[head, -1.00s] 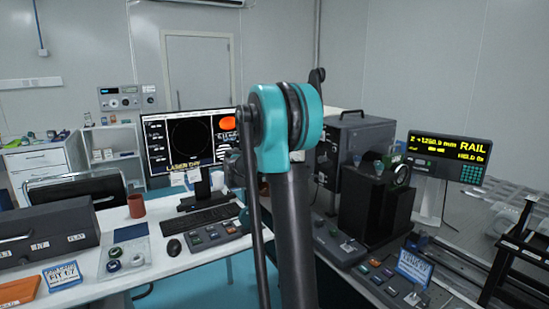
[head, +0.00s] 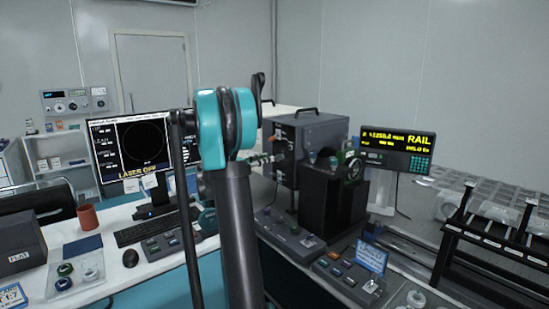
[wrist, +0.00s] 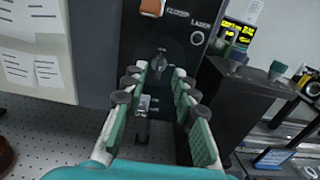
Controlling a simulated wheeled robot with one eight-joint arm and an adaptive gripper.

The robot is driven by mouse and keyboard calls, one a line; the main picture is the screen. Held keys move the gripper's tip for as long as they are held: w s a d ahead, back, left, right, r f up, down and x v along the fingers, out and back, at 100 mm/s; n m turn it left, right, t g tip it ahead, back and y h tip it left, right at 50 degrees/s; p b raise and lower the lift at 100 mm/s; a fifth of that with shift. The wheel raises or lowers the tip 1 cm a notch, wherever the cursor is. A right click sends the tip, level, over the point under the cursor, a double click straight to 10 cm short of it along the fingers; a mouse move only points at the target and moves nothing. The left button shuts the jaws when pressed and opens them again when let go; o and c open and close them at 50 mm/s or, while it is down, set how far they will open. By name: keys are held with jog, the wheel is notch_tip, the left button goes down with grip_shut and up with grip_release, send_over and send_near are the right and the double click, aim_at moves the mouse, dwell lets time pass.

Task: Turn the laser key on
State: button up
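The dark laser box (head: 322,140) stands on the right-hand bench, with its control panel facing my arm. In the wrist view its black panel (wrist: 175,112) carries a dark protruding knob (wrist: 158,62), which looks like the laser key. My gripper (wrist: 160,73) is open and empty, with its two green-padded fingers either side of the knob in the picture. I cannot tell whether they touch it. A small silver switch (wrist: 143,104) shows lower, between the fingers. The monitor (head: 140,150), partly behind my arm, reads "LASER OFF".
An orange control (wrist: 152,7) and a round black fitting (wrist: 197,38) near a "LASER" label sit higher on the panel. A black block (head: 333,200) with optics stands right of the box. Button panels and a yellow-text rail display (head: 395,150) are close by.

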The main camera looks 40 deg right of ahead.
aim_at(278, 158)
jog(key=shift+w+d, duration=0.15)
jog(key=shift+d, duration=2.6)
jog(key=shift+c, duration=0.3)
grip_shut()
